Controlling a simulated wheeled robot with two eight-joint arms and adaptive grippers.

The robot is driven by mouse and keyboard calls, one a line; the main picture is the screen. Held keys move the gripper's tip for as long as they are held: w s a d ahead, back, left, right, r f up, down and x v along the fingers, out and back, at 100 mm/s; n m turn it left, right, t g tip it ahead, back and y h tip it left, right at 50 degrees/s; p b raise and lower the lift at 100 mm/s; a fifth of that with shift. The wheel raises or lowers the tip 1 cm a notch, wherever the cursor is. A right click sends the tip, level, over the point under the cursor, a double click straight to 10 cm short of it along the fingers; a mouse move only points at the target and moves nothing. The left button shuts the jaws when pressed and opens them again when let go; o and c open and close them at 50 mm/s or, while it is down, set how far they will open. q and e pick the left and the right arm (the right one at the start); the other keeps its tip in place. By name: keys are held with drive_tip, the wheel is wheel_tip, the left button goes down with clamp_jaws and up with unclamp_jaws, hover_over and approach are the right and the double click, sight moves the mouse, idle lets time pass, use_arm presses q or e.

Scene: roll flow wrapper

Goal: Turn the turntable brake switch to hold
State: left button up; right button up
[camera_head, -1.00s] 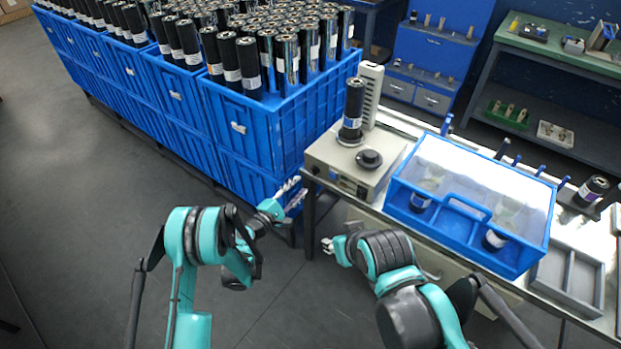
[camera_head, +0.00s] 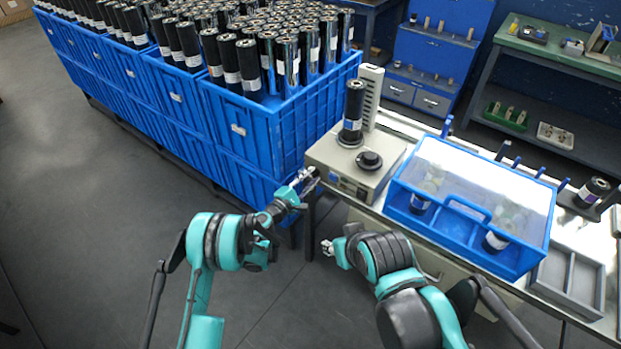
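The turntable machine is a beige box (camera_head: 337,172) at the near left corner of the bench. A black roll (camera_head: 352,108) stands upright on its round turntable (camera_head: 350,138). A black knob (camera_head: 369,160) sits on its top at the right. Small controls, too small to read, show on the front panel (camera_head: 346,186); I cannot tell which one is the brake switch. My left gripper (camera_head: 306,180) is just left of the front panel, near the bench corner; its fingers are small and I cannot tell whether they are open. My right gripper (camera_head: 327,247) hangs low in front of the bench, away from the machine.
Blue crates (camera_head: 290,128) full of black rolls stand left of the machine, close to my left gripper. A blue case with a clear lid (camera_head: 480,180) stands to its right. A grey divided tray (camera_head: 568,280) lies at the bench's right. The floor in front is clear.

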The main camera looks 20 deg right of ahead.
use_arm(q)
clamp_jaws()
drive_tip(key=shift+m, duration=0.3)
drive_tip(key=m, duration=0.5)
drive_tip(key=shift+f, duration=0.15)
drive_tip(key=m, duration=0.6)
drive_tip(key=shift+f, duration=0.1)
drive_tip(key=shift+m, duration=0.3)
